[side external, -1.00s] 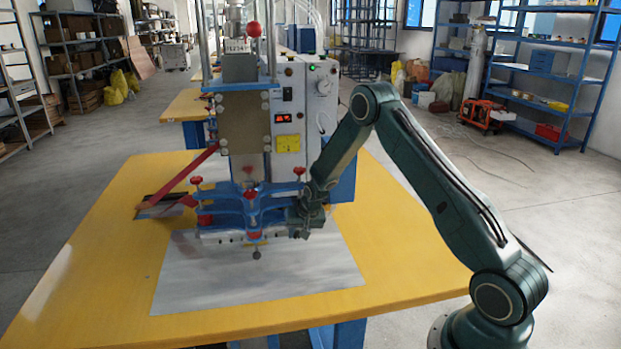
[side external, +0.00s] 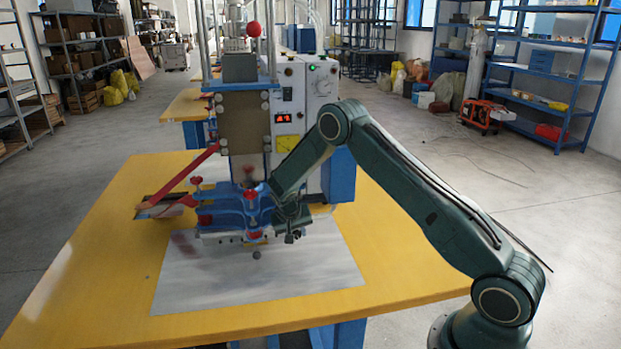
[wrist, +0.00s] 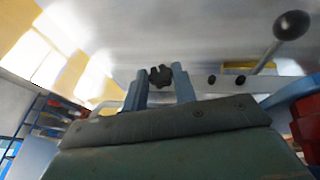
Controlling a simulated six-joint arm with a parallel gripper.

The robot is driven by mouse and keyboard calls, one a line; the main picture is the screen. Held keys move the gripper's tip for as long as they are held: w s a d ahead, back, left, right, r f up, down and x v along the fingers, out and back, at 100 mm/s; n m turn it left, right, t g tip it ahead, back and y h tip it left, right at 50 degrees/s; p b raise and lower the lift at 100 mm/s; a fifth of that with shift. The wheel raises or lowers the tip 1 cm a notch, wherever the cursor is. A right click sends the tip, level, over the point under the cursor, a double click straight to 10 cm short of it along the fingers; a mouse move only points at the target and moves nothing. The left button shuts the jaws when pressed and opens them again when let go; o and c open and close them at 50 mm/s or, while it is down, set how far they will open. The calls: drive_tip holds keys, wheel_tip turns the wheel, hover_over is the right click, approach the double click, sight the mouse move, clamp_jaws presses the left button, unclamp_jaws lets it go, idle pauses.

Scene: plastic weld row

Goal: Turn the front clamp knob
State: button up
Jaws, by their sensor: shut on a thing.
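The welding press has a blue clamp frame (side external: 228,203) with red knobs, standing over a grey metal plate. My gripper (side external: 292,232) is at the right end of this frame, low over the plate, with its fingertips hard to make out. In the wrist view, the two blue fingers of my gripper (wrist: 160,86) stand either side of a small black lobed knob (wrist: 160,75) and are shut on it. Its far lobes show beyond the fingertips. My wrist hides the right end of the clamp frame in the side view.
A lever with a dark ball end (wrist: 291,25) sticks out to the right of the knob in the wrist view; the ball (side external: 256,255) also shows in the side view. A red lever arm (side external: 180,180) slants to the left. The grey plate (side external: 300,275) is clear in front.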

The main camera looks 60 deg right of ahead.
drive_tip(key=shift+w+g+h, duration=0.15)
drive_tip(key=shift+g+h, duration=0.15)
drive_tip(key=shift+h, duration=0.1)
drive_tip(key=o, duration=1)
drive_tip(key=shift+c, duration=0.2)
drive_tip(key=shift+a, duration=0.1)
drive_tip(key=shift+v, duration=0.8)
wheel_tip(320, 180, up, 8)
drive_tip(key=shift+a, duration=0.3)
drive_tip(key=shift+r, duration=0.1)
